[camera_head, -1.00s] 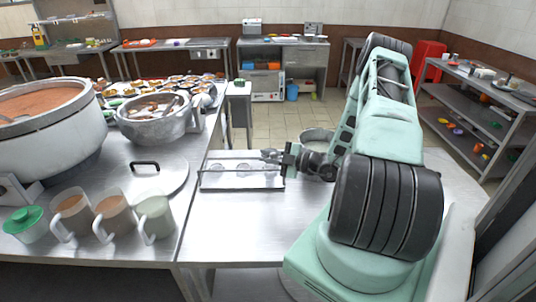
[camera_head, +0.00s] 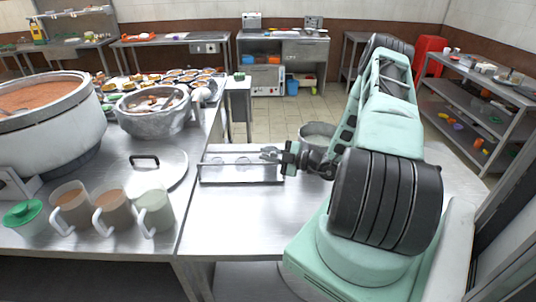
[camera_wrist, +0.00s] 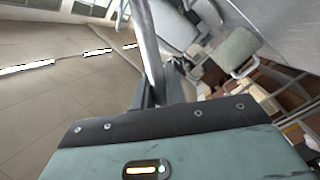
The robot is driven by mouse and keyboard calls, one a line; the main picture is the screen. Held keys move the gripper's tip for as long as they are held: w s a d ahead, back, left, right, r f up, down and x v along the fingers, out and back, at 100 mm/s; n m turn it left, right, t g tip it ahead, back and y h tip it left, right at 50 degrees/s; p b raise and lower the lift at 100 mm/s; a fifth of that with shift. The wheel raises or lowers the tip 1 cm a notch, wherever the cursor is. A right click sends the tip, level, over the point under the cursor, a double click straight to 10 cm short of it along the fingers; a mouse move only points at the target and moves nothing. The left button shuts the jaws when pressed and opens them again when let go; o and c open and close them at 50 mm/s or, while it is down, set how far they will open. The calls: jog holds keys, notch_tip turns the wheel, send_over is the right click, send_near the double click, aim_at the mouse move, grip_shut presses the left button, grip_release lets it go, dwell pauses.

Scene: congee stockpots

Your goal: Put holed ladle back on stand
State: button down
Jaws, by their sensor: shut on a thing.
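The stand (camera_head: 240,181) is a low metal rack with a front rail on the steel table, in the middle of the head view. My gripper (camera_head: 274,155) is at its right end, pointing left. In the wrist view, my gripper (camera_wrist: 157,88) is shut on a curved shiny metal handle (camera_wrist: 148,45), taken to be the holed ladle. The ladle's bowl and holes cannot be made out. In the head view the held part is small and overlaps the stand, so I cannot tell whether it touches the stand.
A metal pot (camera_head: 318,131) stands just behind my gripper. To the left are a large stockpot (camera_head: 50,130), a smaller pot (camera_head: 150,122), a lid (camera_head: 158,172) and several mugs (camera_head: 153,212). The steel table (camera_head: 225,225) is clear in front of the stand.

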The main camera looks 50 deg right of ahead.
jog(key=shift+f, duration=0.3)
dwell(0.5)
jog(key=c, duration=1.3)
grip_release()
jog(key=shift+c, duration=0.2)
jog(key=b+v, duration=0.5)
jog(key=v, duration=1.2)
jog(key=shift+s, duration=0.2)
jog(key=shift+d, duration=0.1)
